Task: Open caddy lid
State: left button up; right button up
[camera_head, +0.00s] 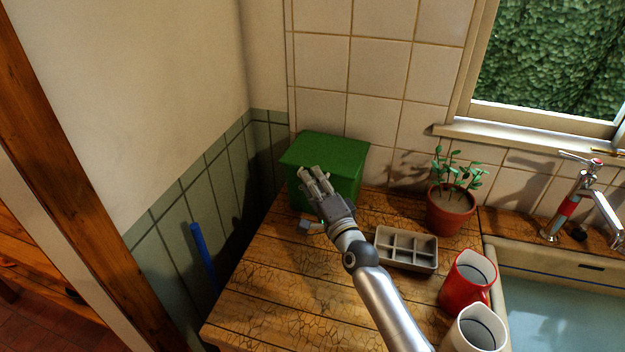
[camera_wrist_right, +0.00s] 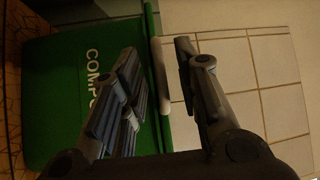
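The caddy is a green box (camera_head: 342,190) with a flat green lid (camera_head: 325,150), standing on the wooden counter in the corner against the tiled wall. The lid looks shut. My right gripper (camera_head: 313,175) is in front of the caddy's upper front and hides part of it. In the right wrist view the gripper (camera_wrist_right: 160,85) is open and empty. One finger lies across the caddy's front (camera_wrist_right: 60,90), partly hiding its white lettering. The other finger is on the far side of the lid edge (camera_wrist_right: 150,35), with a pale bar (camera_wrist_right: 160,75) between them. Contact cannot be told. My left gripper is not in view.
A grey divided tray (camera_head: 405,262) and a potted plant (camera_head: 450,208) stand right of my right arm. A red mug (camera_head: 462,278) and a white mug (camera_head: 470,332) stand near the sink (camera_head: 550,280). The counter's front left (camera_head: 270,300) is clear.

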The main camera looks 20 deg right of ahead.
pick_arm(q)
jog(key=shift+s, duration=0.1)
pick_arm(e)
jog(key=shift+w, duration=0.3)
jog(key=shift+c, duration=0.4)
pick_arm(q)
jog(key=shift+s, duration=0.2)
pick_arm(e)
grip_shut()
jog(key=shift+r, duration=0.15)
